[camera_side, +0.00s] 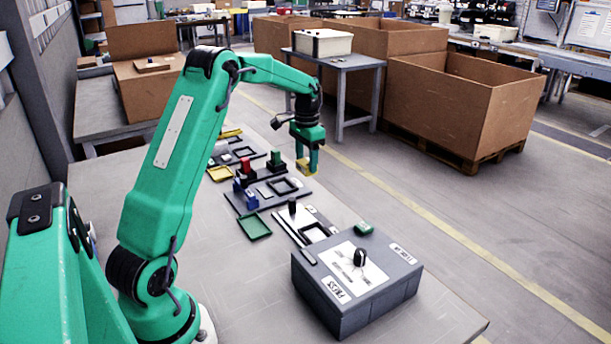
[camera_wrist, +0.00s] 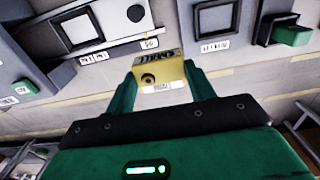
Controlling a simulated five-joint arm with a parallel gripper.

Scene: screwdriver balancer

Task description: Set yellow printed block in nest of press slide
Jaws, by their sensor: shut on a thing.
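A yellow printed block (camera_side: 303,166) is held between the fingers of my gripper (camera_side: 309,160), above the far right end of the row of fixtures. In the wrist view the yellow block (camera_wrist: 160,72) sits between the fingertips, with dark print, a dark round mark and a white label strip facing the camera. The grey press box (camera_side: 355,280) stands at the near end of the bench. Its pale slide (camera_side: 290,228) runs out to the back left, with a black square nest frame (camera_side: 314,232) on it. The nest appears empty. The block is apart from it.
Two more fixtures with black square frames (camera_side: 281,187) stand farther back, with red (camera_side: 245,165), blue (camera_side: 250,200) and green (camera_side: 276,157) parts. The bench front is clear.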

